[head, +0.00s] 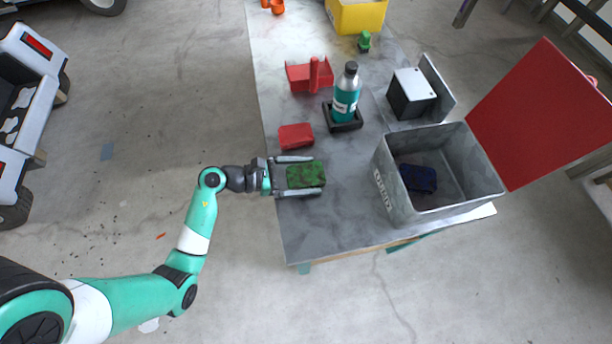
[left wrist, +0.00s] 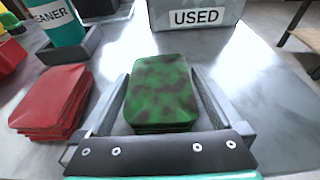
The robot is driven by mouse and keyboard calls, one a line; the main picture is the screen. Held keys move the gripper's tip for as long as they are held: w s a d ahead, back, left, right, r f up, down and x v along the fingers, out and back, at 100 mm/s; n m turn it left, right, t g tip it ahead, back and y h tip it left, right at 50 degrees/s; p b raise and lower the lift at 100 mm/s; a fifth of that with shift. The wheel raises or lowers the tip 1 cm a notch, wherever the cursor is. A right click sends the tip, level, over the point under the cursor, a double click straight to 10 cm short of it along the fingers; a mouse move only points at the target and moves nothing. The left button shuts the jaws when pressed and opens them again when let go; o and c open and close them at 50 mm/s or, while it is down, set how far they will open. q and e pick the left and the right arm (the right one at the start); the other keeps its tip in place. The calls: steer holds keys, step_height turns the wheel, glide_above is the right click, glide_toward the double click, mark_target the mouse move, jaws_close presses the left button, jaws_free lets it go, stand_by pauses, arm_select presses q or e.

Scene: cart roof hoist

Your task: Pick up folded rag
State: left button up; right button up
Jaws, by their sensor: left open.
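A green folded rag with dark blotches (head: 306,175) lies on the grey table near its left edge. My left gripper (head: 300,175) is open, with one finger along each side of the green rag. In the left wrist view the green rag (left wrist: 161,92) sits between the two fingers, with a small gap showing on the sides. A red folded rag (head: 296,136) lies just beyond the gripper; it also shows in the left wrist view (left wrist: 52,102). A dark blue rag (head: 418,178) lies inside the grey bin. My right gripper is not in view.
The grey bin marked USED (head: 386,193) stands right of the gripper, its red lid (head: 545,115) open. A teal bottle (head: 346,95) stands in a black holder (head: 343,124) behind. The table (head: 320,225) is clear in front.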

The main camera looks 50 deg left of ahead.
mark_target(306, 174)
arm_select(q)
steer(key=c, duration=1.1)
steer(key=shift+r, duration=0.15)
steer(key=shift+r+p, duration=0.3)
step_height(306, 174, up, 3)
steer(key=shift+f+p, duration=0.1)
steer(key=shift+p, duration=0.7)
steer(key=s+d+r+p, duration=0.2)
steer(key=s+r, duration=0.1)
steer(key=s, duration=0.1)
steer(key=s+d+r+p, duration=0.2)
steer(key=s+d+r, duration=0.1)
steer(key=s, duration=0.1)
steer(key=s+d+r+p, duration=0.2)
steer(key=s+r, duration=0.1)
steer(key=s, duration=0.1)
steer(key=shift+d+r+p, duration=0.2)
steer(key=shift+p, duration=0.2)
